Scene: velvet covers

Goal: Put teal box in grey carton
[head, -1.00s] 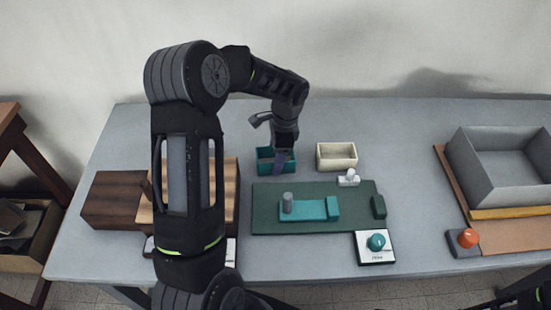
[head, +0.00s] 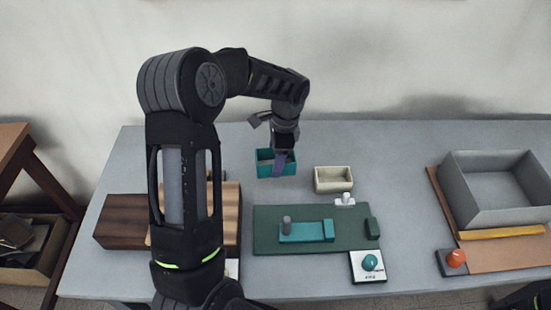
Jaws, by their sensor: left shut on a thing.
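The teal box (head: 263,170) is a small open-topped box behind the green mat, left of the cream box. My left gripper (head: 280,163) reaches down to it from above and is shut on its wall. The box looks raised a little off the table. The fingertips are partly hidden at the box. The grey carton (head: 515,213) is a large open box at the right of the table, and its visible inside is empty. My right gripper is not in view; only a dark part of that arm shows at the bottom right corner.
The cream box (head: 333,186) stands right of the teal box. The green mat (head: 275,245) carries a teal slider piece (head: 306,231). A teal knob (head: 370,263) and an orange knob (head: 456,258) sit near the front. A wooden block (head: 122,222) is at left. The back of the table is clear.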

